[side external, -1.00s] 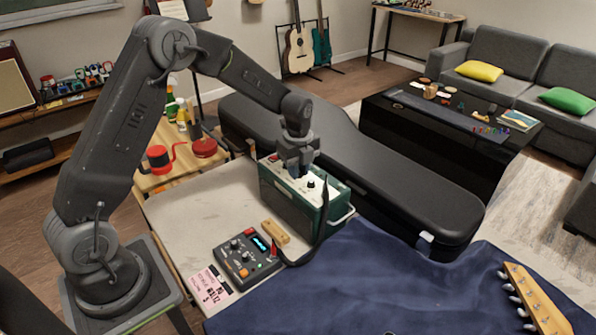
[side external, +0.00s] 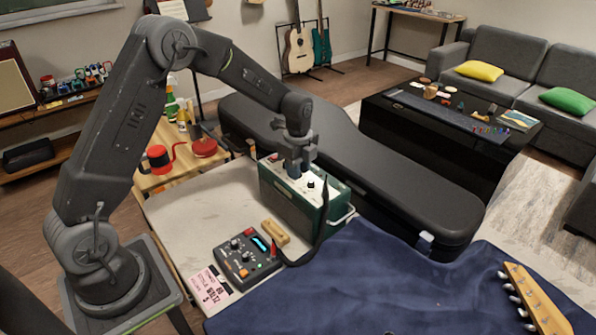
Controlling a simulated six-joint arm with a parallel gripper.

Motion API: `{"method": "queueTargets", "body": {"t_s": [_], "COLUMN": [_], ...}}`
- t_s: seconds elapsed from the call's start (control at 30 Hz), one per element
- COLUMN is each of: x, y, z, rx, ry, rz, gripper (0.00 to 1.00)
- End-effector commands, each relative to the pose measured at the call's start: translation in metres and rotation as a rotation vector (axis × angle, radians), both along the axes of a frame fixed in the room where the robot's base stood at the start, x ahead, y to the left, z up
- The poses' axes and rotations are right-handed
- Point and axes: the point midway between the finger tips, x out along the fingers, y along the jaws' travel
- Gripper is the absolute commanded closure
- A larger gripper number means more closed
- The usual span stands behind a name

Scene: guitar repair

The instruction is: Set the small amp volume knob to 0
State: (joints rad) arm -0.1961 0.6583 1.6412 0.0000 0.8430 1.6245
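The small amp (side external: 286,203) is a dark green box with a pale top panel, standing on the light worktop. A black knob (side external: 311,185) shows on its panel, right of my gripper. A red part (side external: 273,158) shows at the panel's far left corner. My gripper (side external: 296,172) points down over the panel, with its fingertips at or just above it. The fingers hide part of the panel, and any knob between them is hidden. The knob markings are too small to read. I cannot tell whether the fingers are closed on anything.
A black guitar case (side external: 400,180) lies right behind the amp. A dark pedal unit (side external: 246,255), a wooden block (side external: 275,231) and a pink note (side external: 210,288) lie in front. A dark cable runs beside the amp. A blue cloth (side external: 350,285) covers the right side, with a guitar headstock (side external: 537,300).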

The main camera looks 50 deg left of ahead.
Motion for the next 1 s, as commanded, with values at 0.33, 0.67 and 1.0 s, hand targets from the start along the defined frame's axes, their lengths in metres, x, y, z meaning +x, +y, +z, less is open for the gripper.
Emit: {"method": "queueTargets", "body": {"t_s": [0.33,0.67,1.0], "x": [0.001,0.001,0.000], "y": [0.000,0.000,0.000], "z": [0.027,0.052,0.069], "rx": [0.000,0.000,0.000], "ry": [-0.003,-0.003,-0.001], "rz": [-0.001,-0.001,-0.001], "gripper": [0.71,0.71,0.71]}}
